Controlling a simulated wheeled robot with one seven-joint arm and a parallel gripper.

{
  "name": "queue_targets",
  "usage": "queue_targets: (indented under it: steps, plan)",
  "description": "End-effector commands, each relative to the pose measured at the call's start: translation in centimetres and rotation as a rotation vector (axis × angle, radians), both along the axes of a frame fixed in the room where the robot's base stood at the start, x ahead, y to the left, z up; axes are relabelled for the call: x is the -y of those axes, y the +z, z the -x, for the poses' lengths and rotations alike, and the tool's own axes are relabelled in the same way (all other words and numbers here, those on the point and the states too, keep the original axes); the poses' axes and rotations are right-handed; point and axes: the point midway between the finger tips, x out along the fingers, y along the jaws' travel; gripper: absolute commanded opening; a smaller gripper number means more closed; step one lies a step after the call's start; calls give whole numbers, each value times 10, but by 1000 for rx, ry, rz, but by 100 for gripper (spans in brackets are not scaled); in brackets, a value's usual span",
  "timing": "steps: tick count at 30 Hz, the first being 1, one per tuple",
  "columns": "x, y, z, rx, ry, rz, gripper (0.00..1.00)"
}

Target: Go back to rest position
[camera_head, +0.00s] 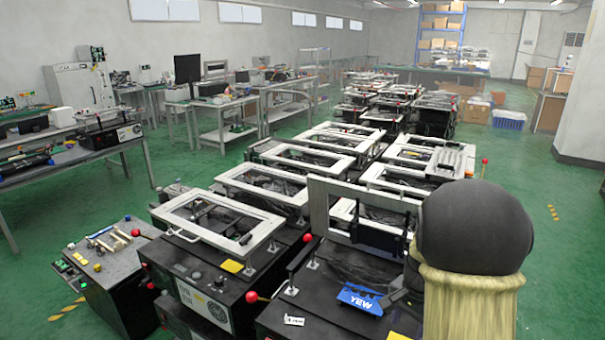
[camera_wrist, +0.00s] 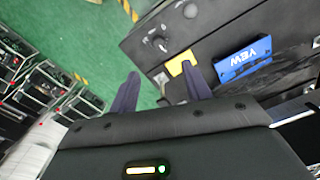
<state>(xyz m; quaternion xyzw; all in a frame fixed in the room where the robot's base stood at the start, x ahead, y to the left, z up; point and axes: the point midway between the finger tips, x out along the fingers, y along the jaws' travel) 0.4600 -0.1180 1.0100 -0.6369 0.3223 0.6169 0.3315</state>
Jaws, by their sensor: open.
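My gripper (camera_wrist: 160,70) shows in the wrist view with its two dark fingers spread apart and nothing between them. The fingers point toward the edge of a black lever fixture (camera_wrist: 205,30), with green floor beyond. My arm fills the right foreground there, and I cannot make out the fingers. A red ball knob (camera_head: 251,296) is at that fixture's left side.
More lever fixtures with pale frames (camera_head: 225,215) stand in rows behind and to the left. A low box with small tools (camera_head: 105,245) is at the lower left. Workbenches (camera_head: 75,155) line the left. Green floor (camera_head: 530,230) is clear at right.

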Motion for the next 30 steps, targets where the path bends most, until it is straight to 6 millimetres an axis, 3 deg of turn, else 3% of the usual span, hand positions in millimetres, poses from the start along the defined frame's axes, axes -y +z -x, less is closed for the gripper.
queue_targets:
  steps: [6, 12, 17, 30]
  plan:
    - [-68, 35, 52, 91, 464, 34, 49]
    - [-110, 50, 100, 166, 855, 101, 49]
    - [-118, 51, 112, 184, 961, 125, 49]
    - [-117, 50, 111, 183, 956, 124, 49]
